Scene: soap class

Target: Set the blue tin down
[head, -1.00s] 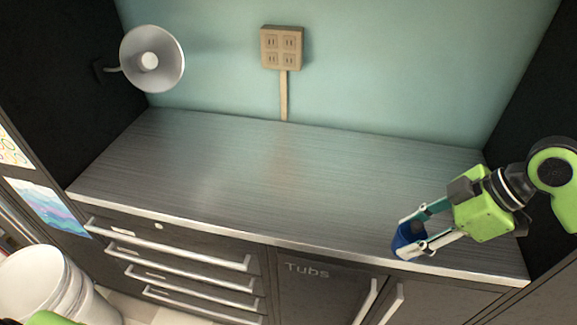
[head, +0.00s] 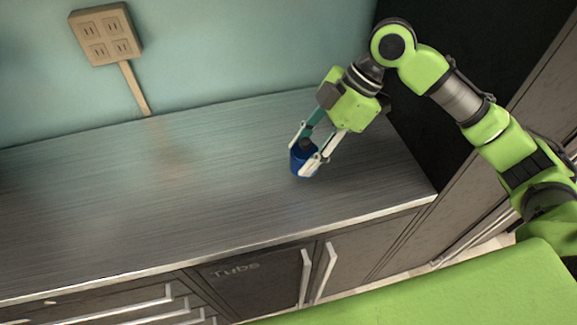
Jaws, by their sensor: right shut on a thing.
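The blue tin (head: 297,161) is a small dark blue cylinder in the head view, over the right part of the grey counter (head: 190,200). My right gripper (head: 306,156) is shut on the tin, with a finger on each side of it. The tin looks close to upright. I cannot tell whether its base touches the counter top. My left gripper is not in view.
The counter top is bare around the tin. A teal wall with a beige socket box (head: 106,34) is behind it. A dark side panel (head: 440,90) closes the right end. Drawers and "Tubs" cupboard doors (head: 255,285) are below the front edge.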

